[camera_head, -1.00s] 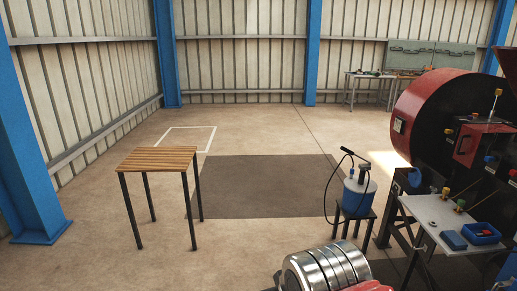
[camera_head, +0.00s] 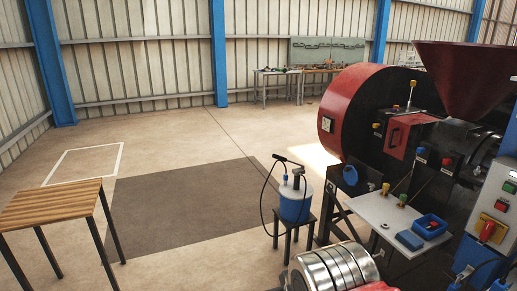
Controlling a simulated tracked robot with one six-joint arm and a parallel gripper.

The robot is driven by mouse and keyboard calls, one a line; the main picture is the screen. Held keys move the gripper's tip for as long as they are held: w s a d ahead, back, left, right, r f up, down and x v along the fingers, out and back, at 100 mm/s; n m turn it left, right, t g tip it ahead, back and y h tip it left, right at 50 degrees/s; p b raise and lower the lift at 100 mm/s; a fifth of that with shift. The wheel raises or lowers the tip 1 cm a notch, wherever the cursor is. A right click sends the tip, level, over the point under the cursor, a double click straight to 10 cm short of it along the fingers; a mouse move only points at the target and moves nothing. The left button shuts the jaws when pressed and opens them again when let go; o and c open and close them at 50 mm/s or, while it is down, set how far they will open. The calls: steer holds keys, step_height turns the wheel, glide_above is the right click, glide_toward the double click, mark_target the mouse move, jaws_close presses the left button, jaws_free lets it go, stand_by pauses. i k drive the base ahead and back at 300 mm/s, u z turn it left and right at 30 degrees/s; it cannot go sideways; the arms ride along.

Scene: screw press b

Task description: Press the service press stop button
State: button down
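The red and black screw press (camera_head: 345,115) stands at the right with a dark red hopper on top. A small black box on its front carries a blue button and a red button (camera_head: 447,161). I cannot tell which red button is the service press stop. Silver rings of my own arm show at the bottom; my gripper is not in view.
A white side table (camera_head: 385,220) with a blue tray (camera_head: 430,227) and blue block stands before the press. A blue and white pump can (camera_head: 295,200) sits on a stool. A wooden table (camera_head: 50,205) is at left. Floor between them is clear.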

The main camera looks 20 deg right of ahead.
mark_target(502, 208)
steer(key=z, duration=0.35)
steer(key=i, duration=0.5)
steer(key=z, duration=0.95)
steer(key=i, duration=0.7)
steer(key=z, duration=0.35)
